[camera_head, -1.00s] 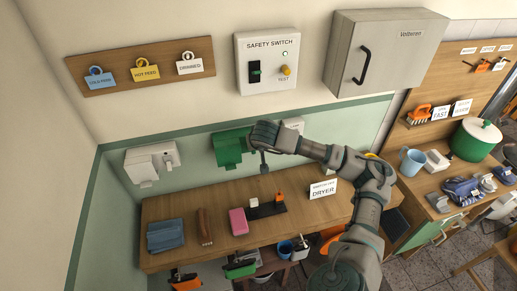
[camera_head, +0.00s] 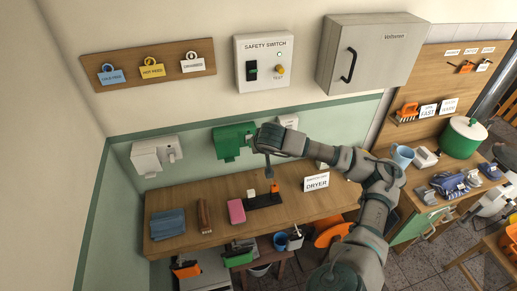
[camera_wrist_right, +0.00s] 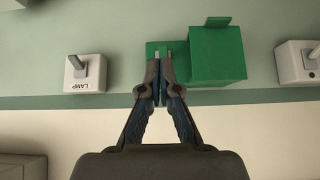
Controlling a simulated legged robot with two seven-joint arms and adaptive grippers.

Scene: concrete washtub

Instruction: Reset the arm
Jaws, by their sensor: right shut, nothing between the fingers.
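My right arm reaches in from the lower right of the head view. Its gripper (camera_head: 254,144) is at the right side of a green switch box (camera_head: 230,139) on the wall. In the right wrist view the gripper (camera_wrist_right: 161,62) is shut and empty. Its fingertips overlap the flatter left part of the green box (camera_wrist_right: 218,54); I cannot tell whether they touch it. My left gripper is not in view.
A white box (camera_head: 154,154) and a box marked LAMP (camera_wrist_right: 85,73) flank the green one. Below is a wooden shelf (camera_head: 290,205) with a pink block (camera_head: 236,211) and a DRYER sign (camera_head: 316,181). A grey cabinet (camera_head: 366,55) hangs above the arm.

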